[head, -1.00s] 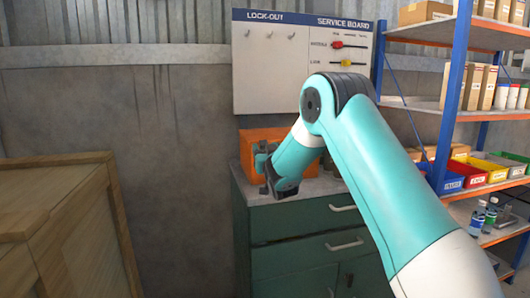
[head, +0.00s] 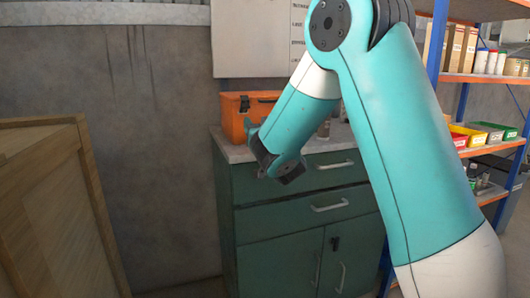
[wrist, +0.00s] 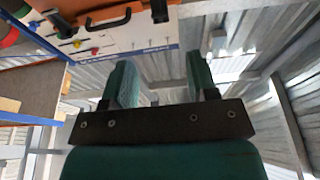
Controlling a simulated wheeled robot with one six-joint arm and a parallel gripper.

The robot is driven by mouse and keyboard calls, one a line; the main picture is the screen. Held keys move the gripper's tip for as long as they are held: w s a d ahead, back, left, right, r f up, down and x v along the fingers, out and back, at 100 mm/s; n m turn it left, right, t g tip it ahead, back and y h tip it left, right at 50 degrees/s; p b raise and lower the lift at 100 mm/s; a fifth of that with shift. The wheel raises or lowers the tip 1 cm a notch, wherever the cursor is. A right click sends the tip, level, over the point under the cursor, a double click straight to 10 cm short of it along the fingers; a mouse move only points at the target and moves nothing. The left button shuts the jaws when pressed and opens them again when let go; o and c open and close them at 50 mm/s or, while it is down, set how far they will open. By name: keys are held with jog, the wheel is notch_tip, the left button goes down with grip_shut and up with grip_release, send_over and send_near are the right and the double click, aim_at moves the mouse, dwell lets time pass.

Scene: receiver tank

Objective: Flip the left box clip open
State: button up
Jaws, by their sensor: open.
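The orange box (head: 231,122) sits on the green cabinet's top. A dark clip (head: 245,104) shows near its upper left front, and my arm hides much of the box's right side. My gripper (head: 250,135) is in front of the box's front face, below the clip; I cannot tell the exact gap. In the wrist view, turned upside down, the box (wrist: 88,8) lies at the top edge with its black handle (wrist: 108,20) and a dark clip (wrist: 159,10). There my gripper (wrist: 160,80) has its two green fingers wide apart with nothing between them.
The green cabinet (head: 290,210) has drawers and doors with pale handles. A wooden crate (head: 50,200) stands at the left. A shelf unit (head: 436,50) with coloured bins stands at the right. The service board (head: 240,40) hangs behind the box. Bare wall is between crate and cabinet.

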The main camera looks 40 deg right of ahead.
jog(key=shift+b+v, duration=1.35)
jog(key=shift+v, duration=0.95)
